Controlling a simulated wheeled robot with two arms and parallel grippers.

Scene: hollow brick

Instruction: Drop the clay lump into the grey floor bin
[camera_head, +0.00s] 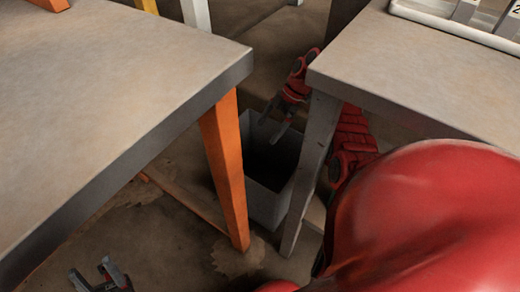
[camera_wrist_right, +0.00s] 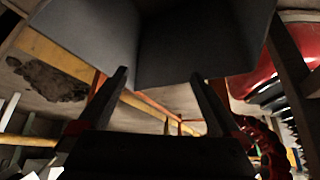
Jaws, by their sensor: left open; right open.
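The grey floor bin (camera_head: 268,200) stands on the floor between two tables, partly hidden by an orange leg and a grey leg. Its inside is dark, so I cannot see what it holds. My right gripper (camera_head: 271,130) is open over the bin's opening, pointing down. In the right wrist view its fingers (camera_wrist_right: 160,74) are apart with nothing between them, and the bin's grey walls (camera_wrist_right: 190,45) fill the top. I cannot make out the clay lump in either view. My left gripper (camera_head: 92,268) is open and empty at the lower left, beside the left table.
The left table (camera_head: 110,60) and right table (camera_head: 400,60) flank a narrow gap, with an orange leg (camera_head: 226,165) close to the bin. A white tray (camera_head: 455,32) sits on the right table. A dark brown patch (camera_wrist_right: 45,80) shows in the wrist view, apparently flat.

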